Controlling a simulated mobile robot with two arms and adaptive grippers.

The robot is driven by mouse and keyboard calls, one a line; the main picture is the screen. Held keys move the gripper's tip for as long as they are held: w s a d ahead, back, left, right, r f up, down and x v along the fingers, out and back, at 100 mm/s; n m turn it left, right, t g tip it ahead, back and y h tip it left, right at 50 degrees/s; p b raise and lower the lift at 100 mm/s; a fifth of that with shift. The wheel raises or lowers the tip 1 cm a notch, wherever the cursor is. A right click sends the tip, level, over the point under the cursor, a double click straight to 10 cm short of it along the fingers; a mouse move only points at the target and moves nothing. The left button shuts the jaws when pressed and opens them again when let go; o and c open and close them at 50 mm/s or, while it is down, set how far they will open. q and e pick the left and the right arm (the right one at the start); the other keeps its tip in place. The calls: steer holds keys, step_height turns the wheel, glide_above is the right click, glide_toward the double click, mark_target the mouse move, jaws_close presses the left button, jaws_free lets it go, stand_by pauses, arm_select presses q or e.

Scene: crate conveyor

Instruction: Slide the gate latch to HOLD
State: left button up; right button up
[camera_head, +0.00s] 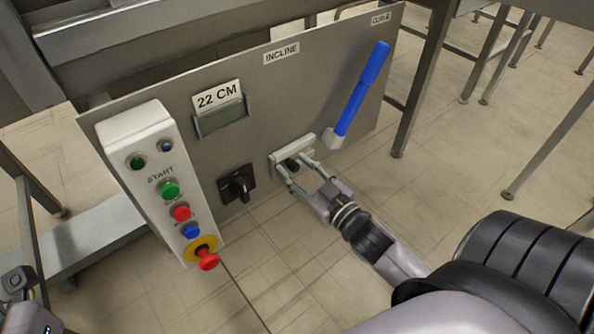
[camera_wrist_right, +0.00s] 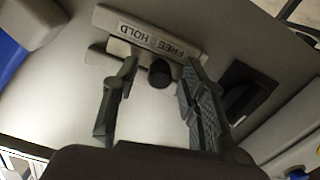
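The gate latch is a black knob (camera_head: 292,164) on a pale plate (camera_head: 292,150) low on the grey panel. In the right wrist view the knob (camera_wrist_right: 160,73) sits beside a label strip (camera_wrist_right: 150,35) that reads HOLD and FREE, and it lines up with the FREE word. My right gripper (camera_head: 297,173) is at the plate with its fingers apart. In the wrist view, its fingers (camera_wrist_right: 158,85) stand on either side of the knob with gaps visible. Contact with the plate behind is unclear. My left gripper's fingers are not seen.
Left of the latch are a black rotary switch (camera_head: 237,184) and a white button box (camera_head: 155,180) with a red emergency stop (camera_head: 207,260). A blue-handled lever (camera_head: 362,88) rises just right of the latch. A 22 CM display (camera_head: 220,118) is above.

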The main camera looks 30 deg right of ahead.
steer(key=shift+w, duration=0.1)
steer(key=shift+c, duration=0.4)
jaws_close()
stand_by(0.5)
